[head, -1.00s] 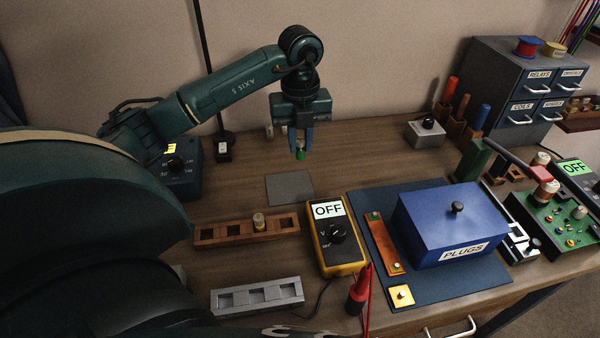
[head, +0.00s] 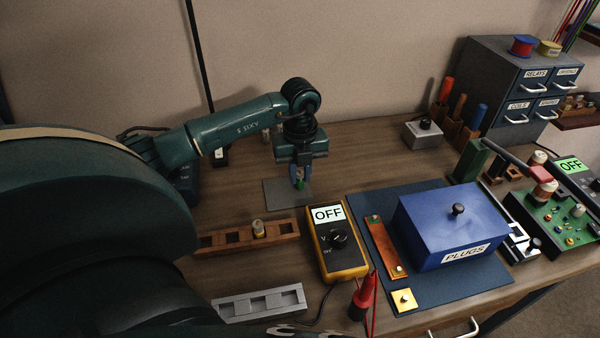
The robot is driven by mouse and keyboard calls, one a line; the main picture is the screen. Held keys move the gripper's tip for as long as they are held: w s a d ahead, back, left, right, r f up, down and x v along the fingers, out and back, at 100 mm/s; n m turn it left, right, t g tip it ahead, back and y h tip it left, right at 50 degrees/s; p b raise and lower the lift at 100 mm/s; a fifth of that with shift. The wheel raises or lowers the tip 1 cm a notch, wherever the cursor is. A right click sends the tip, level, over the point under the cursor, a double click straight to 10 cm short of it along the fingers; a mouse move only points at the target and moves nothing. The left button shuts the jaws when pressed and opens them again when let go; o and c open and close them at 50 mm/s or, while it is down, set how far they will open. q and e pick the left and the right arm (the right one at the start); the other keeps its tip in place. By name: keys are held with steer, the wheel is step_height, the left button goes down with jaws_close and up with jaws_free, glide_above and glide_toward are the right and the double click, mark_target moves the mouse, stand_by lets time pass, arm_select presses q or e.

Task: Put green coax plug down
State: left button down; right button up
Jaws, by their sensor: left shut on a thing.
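My left gripper (head: 299,182) points straight down over the grey square mat (head: 275,197) at the middle of the bench. It is shut on the green coax plug (head: 300,184), a small green piece showing between the blue fingertips. The plug is low over the mat's right part; I cannot tell whether it touches the mat. My right gripper is not clearly in view.
A wooden rack (head: 222,242) with one plug in it and a yellow multimeter (head: 338,262) reading OFF lie in front of the mat. A blue PLUGS box (head: 440,222) stands on a dark mat to the right. Bare bench lies behind the grey mat.

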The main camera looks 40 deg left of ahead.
mark_target(300, 170)
arm_select(q)
steer(key=shift+f, duration=0.35)
steer(key=shift+f, duration=0.2)
steer(key=c, duration=1.3)
jaws_free()
steer(key=shift+r, duration=0.1)
step_height(300, 170, up, 12)
steer(key=shift+r, duration=0.15)
